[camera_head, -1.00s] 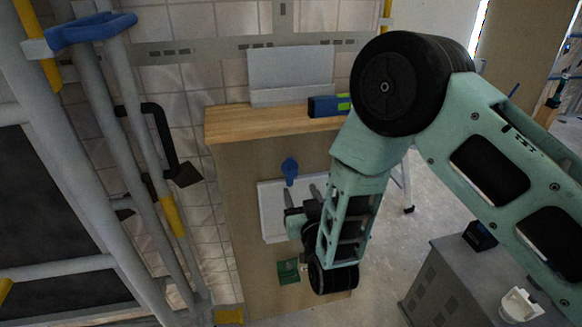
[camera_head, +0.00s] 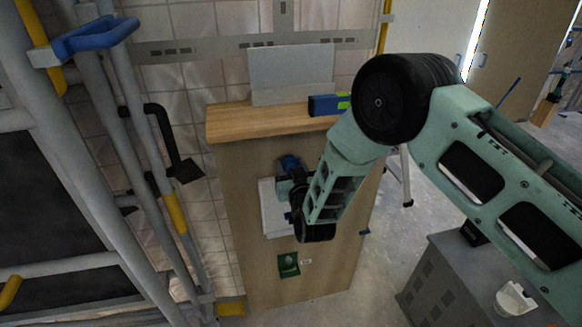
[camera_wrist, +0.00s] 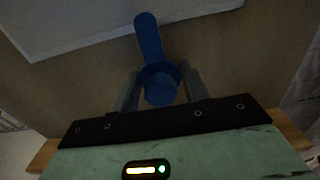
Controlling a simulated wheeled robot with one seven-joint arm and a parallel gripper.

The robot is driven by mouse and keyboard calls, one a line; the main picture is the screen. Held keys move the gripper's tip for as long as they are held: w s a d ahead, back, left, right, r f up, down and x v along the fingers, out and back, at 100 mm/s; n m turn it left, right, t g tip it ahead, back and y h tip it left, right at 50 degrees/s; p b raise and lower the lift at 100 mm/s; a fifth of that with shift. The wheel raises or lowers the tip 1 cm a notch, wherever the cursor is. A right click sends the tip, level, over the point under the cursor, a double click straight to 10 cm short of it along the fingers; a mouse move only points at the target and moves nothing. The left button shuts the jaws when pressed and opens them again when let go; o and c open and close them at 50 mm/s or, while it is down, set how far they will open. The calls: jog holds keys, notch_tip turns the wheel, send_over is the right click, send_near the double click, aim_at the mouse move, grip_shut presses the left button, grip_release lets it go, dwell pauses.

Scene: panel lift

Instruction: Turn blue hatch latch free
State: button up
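The blue latch (camera_wrist: 149,38) has a round hub and a long handle; in the wrist view the handle points up over the edge of the white hatch panel (camera_wrist: 60,22). My gripper (camera_wrist: 160,88) has one finger on each side of the hub. The fingers look open, with narrow gaps beside the hub; contact is not clear.
A blue box with a green patch (camera_head: 325,105) stands on the wooden cabinet top (camera_head: 250,122). A green fixture (camera_head: 288,265) is below the hatch. Grey pipes with a blue handle (camera_head: 95,36) stand at left, and a grey cabinet (camera_head: 440,285) at lower right.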

jog(key=c, duration=0.7)
jog(key=shift+f+b, duration=0.1)
jog(key=shift+b, duration=0.3)
jog(key=shift+m+b, duration=11.9)
jog(key=shift+b, duration=0.2)
